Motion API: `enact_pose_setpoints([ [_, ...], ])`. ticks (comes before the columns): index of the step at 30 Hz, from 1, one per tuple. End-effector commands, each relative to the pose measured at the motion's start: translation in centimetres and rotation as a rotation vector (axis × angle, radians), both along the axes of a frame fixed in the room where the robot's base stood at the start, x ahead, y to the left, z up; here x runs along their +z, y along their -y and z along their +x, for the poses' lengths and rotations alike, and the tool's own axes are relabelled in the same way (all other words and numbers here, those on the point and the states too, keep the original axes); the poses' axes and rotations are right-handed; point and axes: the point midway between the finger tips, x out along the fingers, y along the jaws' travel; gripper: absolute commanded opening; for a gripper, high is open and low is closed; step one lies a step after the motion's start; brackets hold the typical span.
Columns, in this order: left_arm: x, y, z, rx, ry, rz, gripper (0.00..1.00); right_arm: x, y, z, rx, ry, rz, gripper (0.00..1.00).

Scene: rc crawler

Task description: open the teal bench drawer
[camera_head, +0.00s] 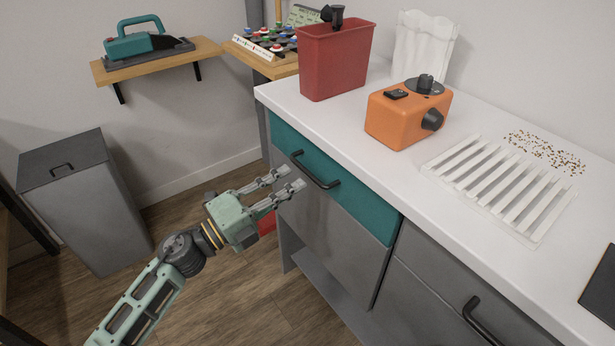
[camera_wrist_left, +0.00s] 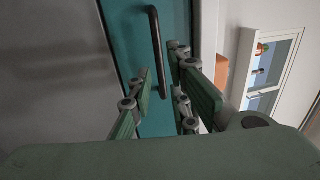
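The teal bench drawer (camera_head: 345,195) is in the front of the white-topped bench, under the counter edge, and looks shut. Its black bar handle (camera_head: 315,171) is on the drawer front. My left gripper (camera_head: 287,182) is open in front of the drawer, just left of and a little below the handle. In the left wrist view the handle (camera_wrist_left: 157,55) runs upright on the teal front (camera_wrist_left: 130,35), beyond and between the two spread fingers (camera_wrist_left: 160,90). The fingers do not appear to touch it. My right gripper is not in view.
The counter (camera_head: 375,150) holds a red bin (camera_head: 335,62), an orange device (camera_head: 405,118) and a white slatted rack (camera_head: 495,185). A grey drawer (camera_head: 440,285) with a black handle is at the right.

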Motion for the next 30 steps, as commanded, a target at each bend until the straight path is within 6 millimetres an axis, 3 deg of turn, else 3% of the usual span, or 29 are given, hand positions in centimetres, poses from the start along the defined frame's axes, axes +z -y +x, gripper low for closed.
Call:
enact_pose_setpoints([
  [6, 0.8, 2.9, 2.2, 0.001, -0.001, -0.004, 0.17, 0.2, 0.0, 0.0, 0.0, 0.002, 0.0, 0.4],
  [12, 1.0, 4.2, 3.2, 0.002, -0.002, -0.003, 0.17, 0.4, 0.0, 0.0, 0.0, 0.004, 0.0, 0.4],
  [21, 1.0, 4.4, 3.3, 0.003, -0.004, -0.003, 0.16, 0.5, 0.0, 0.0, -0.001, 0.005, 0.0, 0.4],
  [27, 1.0, 4.4, 3.3, 0.003, -0.004, -0.003, 0.0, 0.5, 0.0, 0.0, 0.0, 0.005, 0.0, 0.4],
  [30, 1.0, 4.3, 3.3, 0.003, -0.004, -0.003, 0.0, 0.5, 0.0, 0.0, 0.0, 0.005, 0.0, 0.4],
])
